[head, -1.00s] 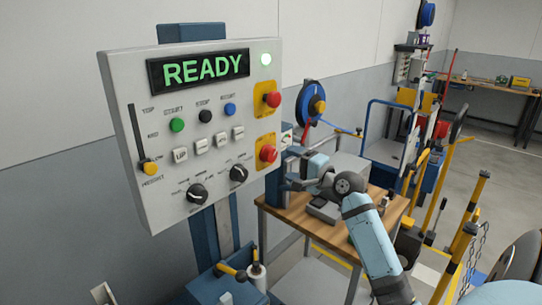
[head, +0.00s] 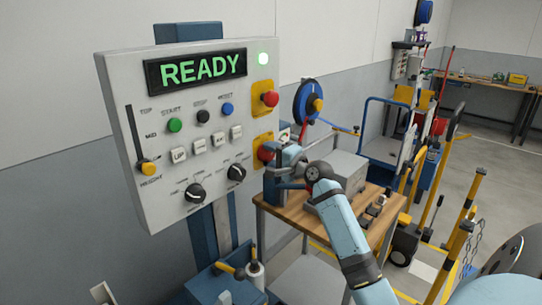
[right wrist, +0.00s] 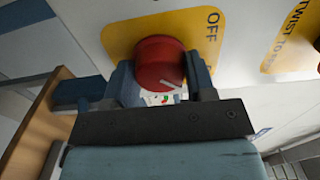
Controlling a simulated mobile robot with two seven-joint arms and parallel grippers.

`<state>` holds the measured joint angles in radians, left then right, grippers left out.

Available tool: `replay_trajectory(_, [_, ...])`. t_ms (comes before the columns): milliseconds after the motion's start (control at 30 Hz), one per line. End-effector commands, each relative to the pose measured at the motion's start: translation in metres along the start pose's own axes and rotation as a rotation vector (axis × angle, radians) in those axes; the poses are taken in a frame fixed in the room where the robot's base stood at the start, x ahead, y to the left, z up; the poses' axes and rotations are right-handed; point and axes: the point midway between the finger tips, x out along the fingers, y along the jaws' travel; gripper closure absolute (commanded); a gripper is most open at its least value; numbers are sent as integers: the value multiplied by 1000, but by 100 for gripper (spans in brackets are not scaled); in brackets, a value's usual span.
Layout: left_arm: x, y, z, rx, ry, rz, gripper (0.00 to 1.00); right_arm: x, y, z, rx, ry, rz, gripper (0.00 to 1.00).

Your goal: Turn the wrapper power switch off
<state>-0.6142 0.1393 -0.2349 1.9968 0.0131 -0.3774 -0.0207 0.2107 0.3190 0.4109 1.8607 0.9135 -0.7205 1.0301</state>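The grey control panel (head: 150,215) stands at the left in the head view, its display (head: 195,68) lit green with READY. The power switch is the lower red knob (head: 265,150) on a yellow plate marked OFF, partly hidden by my right gripper (head: 272,165). In the right wrist view the red knob (right wrist: 160,62) sits between the two fingers of my right gripper (right wrist: 161,80), its white mark pointing to the lower right. The fingers stand close on both sides; whether they press on it is unclear. My left gripper is not in view.
An upper red button (head: 270,98) on a yellow plate sits just above the knob. A wooden-topped table (head: 300,220) stands under my right arm, with a grey box (head: 343,168) on it. Yellow posts (head: 460,235) stand at the right.

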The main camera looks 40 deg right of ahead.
Motion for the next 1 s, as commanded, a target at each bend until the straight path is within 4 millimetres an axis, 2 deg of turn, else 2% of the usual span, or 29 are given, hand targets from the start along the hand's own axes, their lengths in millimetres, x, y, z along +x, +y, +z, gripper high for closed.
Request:
replay_trajectory(267, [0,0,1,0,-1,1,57,0,0,0,-15,0,1,73])
replay_trajectory(467, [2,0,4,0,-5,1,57,0,1,0,-91,-2,2,73])
replay_trajectory(1000, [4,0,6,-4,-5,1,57,0,1,0,-561,-3,2,73])
